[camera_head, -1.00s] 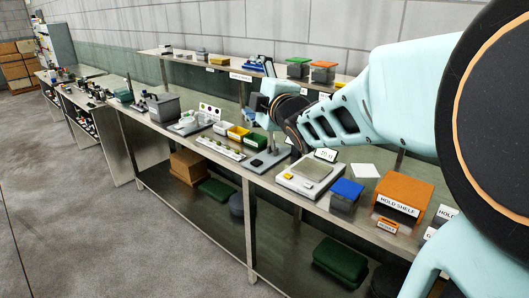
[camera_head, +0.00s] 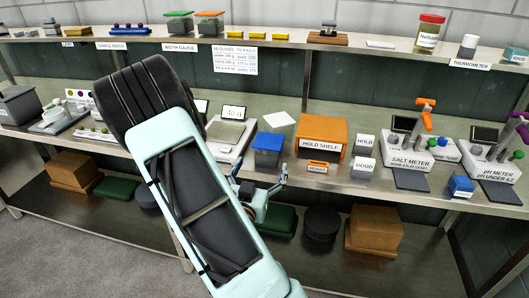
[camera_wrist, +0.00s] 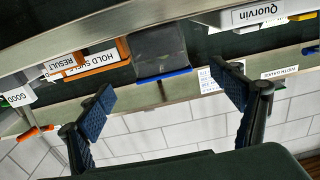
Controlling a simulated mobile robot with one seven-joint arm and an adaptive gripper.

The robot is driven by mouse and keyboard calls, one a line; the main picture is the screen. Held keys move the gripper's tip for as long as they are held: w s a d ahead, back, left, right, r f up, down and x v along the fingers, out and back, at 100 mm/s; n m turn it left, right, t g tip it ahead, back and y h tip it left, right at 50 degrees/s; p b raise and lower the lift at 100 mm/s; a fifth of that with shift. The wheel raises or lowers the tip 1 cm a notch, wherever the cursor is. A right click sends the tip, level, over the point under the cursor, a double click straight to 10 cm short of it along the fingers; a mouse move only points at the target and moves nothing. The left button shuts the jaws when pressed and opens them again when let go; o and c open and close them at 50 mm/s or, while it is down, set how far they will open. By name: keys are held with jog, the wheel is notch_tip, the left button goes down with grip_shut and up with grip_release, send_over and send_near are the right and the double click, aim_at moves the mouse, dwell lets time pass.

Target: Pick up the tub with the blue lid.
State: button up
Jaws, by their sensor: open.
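The tub with the blue lid (camera_head: 267,149) stands upright on the bench, between the scale and the orange hold shelf. It has a dark grey body under its blue lid. My gripper (camera_head: 259,172) is low at the bench's front edge, just in front of the tub. In the wrist view the tub (camera_wrist: 161,47) shows upside down, with its blue lid towards the bottom. There my gripper (camera_wrist: 166,98) has its two fingers spread wide and empty. The tub lies between their directions, farther off, and neither finger appears to touch it.
The orange hold shelf (camera_head: 323,134) stands close on the tub's right, and the scale (camera_head: 229,137) on its left. A white sheet (camera_head: 280,120) lies behind. Green-lidded (camera_head: 179,24) and orange-lidded (camera_head: 210,23) tubs stand on the upper shelf. A dark drum (camera_head: 321,229) is below.

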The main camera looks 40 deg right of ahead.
aim_at(269, 144)
jog(key=shift+w+d+f+b, duration=0.25)
jog(key=shift+d+b, duration=0.1)
jog(key=shift+b, duration=0.55)
jog(key=b+x, duration=0.1)
jog(key=b, duration=0.1)
jog(key=shift+w+d+b, duration=0.25)
jog(key=shift+b, duration=0.15)
jog(key=shift+w+d+r, duration=0.3)
jog(key=shift+w+d, duration=0.35)
jog(key=shift+d, duration=0.2)
jog(key=shift+p+x, duration=0.35)
jog(key=shift+x, duration=2.7)
jog(key=shift+w+a, duration=0.1)
jog(key=shift+c, duration=0.4)
jog(key=c, duration=1.3)
jog(key=shift+r, duration=0.1)
jog(key=shift+c, duration=0.6)
